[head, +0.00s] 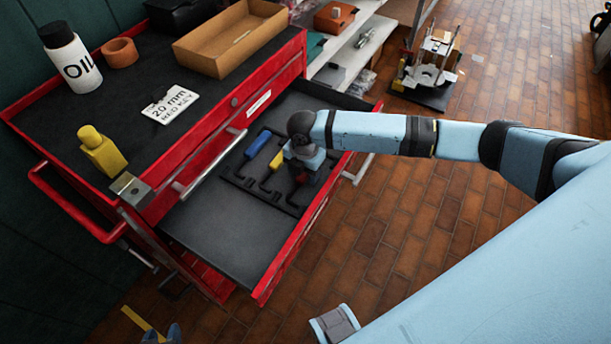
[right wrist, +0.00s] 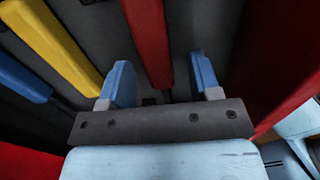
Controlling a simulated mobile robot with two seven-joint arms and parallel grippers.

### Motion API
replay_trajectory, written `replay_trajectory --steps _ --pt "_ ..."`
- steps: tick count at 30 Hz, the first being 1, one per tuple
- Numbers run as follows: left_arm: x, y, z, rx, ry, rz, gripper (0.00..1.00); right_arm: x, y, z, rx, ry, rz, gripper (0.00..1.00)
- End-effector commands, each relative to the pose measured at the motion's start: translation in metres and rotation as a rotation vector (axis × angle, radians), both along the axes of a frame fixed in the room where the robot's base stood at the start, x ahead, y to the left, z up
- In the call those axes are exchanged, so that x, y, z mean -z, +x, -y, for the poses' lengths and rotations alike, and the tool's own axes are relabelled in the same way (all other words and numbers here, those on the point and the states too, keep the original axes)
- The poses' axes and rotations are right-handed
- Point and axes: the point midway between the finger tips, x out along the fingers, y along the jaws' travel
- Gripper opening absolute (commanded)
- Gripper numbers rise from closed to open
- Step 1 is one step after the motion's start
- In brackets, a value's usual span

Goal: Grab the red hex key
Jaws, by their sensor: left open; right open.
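The red hex key (head: 302,179) lies in a dark holder in the open drawer, mostly hidden by my right gripper in the head view. In the right wrist view its red handle (right wrist: 149,40) points down between the two blue fingers of my right gripper (right wrist: 162,82). The fingers are open, one to each side of the handle's line, with nothing gripped; I cannot tell how far above it they are. In the head view my right gripper (head: 304,168) is over the holder.
A yellow hex key (head: 278,160) and a blue hex key (head: 258,144) lie beside the red one. The red drawer wall (right wrist: 283,65) is close to my right gripper. The drawer's near floor (head: 222,235) is clear.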

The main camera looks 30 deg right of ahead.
Motion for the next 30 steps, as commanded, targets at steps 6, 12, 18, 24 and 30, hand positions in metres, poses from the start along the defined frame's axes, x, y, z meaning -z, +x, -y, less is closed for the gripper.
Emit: replay_trajectory --steps 6,12,18,24,30 --pt "0.0 0.0 0.0 -0.001 -0.001 -0.001 0.43 0.005 0.0 0.0 -0.001 0.0 0.001 0.57" --pt "-0.001 0.0 0.001 0.0 -0.002 0.0 0.43 0.005 0.0 0.0 -0.001 0.001 0.001 0.23" --pt "-0.002 0.001 0.001 -0.001 -0.004 0.003 0.43 0.005 0.0 0.0 -0.001 0.001 0.001 0.01" --pt "-0.002 0.001 0.002 -0.002 -0.005 0.003 0.43 0.003 0.0 0.0 -0.001 0.001 0.002 0.01" --pt "-0.004 0.001 0.002 -0.001 -0.004 0.004 0.43 -0.012 0.001 0.0 -0.001 0.001 0.002 0.01"
